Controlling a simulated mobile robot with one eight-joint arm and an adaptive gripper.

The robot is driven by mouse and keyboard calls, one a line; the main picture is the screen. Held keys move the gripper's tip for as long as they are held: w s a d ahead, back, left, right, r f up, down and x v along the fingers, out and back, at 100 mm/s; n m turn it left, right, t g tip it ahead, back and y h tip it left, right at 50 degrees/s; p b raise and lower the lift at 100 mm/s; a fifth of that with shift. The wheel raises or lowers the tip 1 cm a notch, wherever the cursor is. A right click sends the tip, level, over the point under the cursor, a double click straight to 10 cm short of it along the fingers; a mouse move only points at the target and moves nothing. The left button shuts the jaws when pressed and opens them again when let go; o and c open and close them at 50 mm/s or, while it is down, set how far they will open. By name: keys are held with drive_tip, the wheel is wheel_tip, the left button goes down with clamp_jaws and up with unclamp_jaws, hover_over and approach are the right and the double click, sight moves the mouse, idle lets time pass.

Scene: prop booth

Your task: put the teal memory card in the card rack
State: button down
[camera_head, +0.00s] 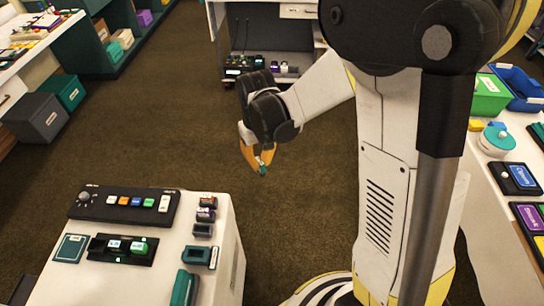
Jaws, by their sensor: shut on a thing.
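My gripper (258,160) has orange fingers and hangs over the brown floor, to the right of and beyond the white stand's top. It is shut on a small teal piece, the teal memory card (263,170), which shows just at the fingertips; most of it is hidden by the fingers. A low black holder (147,262) on the white stand looks like the card rack. It holds a dark-and-white piece and a green piece, with a dark, empty-looking place at its left.
The white stand (228,235) also bears a black button console (125,205), a flat teal panel (71,248), several small dark blocks along its right side (206,215), and a teal block (185,288) in front. A side table with coloured trays (489,95) is at right. Floor is clear around the gripper.

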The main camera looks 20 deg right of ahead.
drive_tip(key=shift+s+a+f+n+b, duration=1.1)
drive_tip(key=shift+a+n, duration=0.8)
drive_tip(key=shift+a, duration=1.65)
drive_tip(key=shift+s+a+f+n+b, duration=0.8)
drive_tip(key=shift+s+a+f+n, duration=0.7)
drive_tip(key=shift+a, duration=2)
drive_tip(key=shift+s+a+f+n+b, duration=1.15)
drive_tip(key=shift+a+n, duration=1.15)
drive_tip(key=shift+a, duration=1.25)
drive_tip(key=shift+s+f+b, duration=0.2)
drive_tip(key=shift+f+b, duration=0.15)
drive_tip(key=shift+b, duration=0.1)
drive_tip(key=shift+f+b, duration=0.5)
drive_tip(key=shift+f, duration=0.05)
drive_tip(key=shift+f, duration=0.1)
drive_tip(key=shift+f+b, duration=0.55)
drive_tip(key=c, duration=1.5)
unclamp_jaws()
